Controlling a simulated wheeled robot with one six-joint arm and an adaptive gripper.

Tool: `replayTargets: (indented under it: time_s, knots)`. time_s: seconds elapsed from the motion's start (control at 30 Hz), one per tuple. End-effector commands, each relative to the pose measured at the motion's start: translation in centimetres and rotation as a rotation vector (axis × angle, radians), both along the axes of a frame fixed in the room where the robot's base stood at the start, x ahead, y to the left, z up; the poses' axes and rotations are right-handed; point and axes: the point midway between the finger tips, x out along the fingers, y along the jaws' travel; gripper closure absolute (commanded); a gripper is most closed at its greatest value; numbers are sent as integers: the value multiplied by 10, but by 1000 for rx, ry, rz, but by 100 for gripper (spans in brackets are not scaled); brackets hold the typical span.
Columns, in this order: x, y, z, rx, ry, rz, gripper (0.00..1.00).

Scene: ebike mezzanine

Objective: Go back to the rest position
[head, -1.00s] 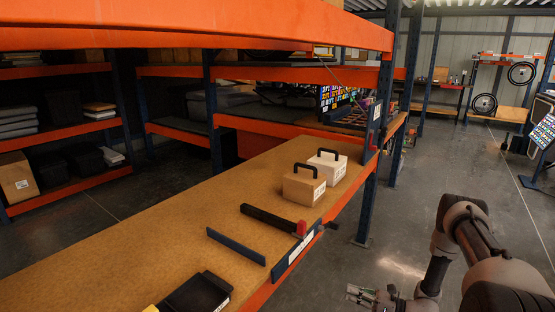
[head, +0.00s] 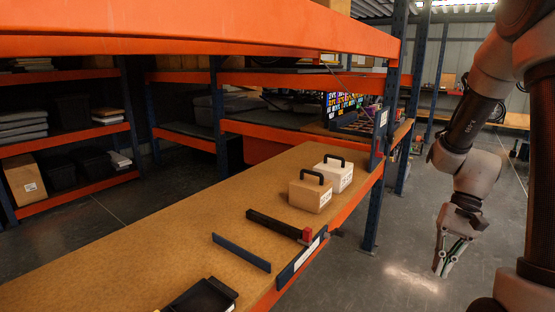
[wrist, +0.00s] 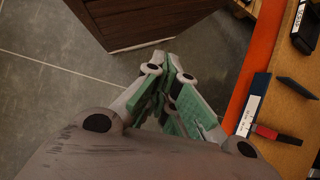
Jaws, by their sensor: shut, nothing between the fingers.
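My gripper (head: 442,272) hangs over the grey floor at the right in the head view, pointing down, beside the wooden shelf. It is shut and empty. In the wrist view its green-padded fingers (wrist: 173,70) meet near the middle, over the floor and close to the orange shelf edge. My arm is bent, with the gripper below the wrist and apart from the shelf.
The wooden shelf (head: 150,262) bears a tan box (head: 310,195), a white box (head: 335,176), a dark bar with a red end (head: 280,225), a blue strip (head: 241,252) and a black case (head: 203,297). A blue post (head: 371,215) stands left of my gripper. A brown cabinet (wrist: 125,20) shows in the wrist view.

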Motion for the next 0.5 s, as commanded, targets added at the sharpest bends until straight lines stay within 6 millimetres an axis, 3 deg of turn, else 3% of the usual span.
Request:
replayTargets:
  time_s: [0.03, 0.2, 0.5]
  knots:
    - [-6, -3, 19, -41, -60, 56, 100]
    - [-28, -11, 71, -172, -237, 225, 100]
    - [-69, -7, 142, -341, -553, 397, 100]
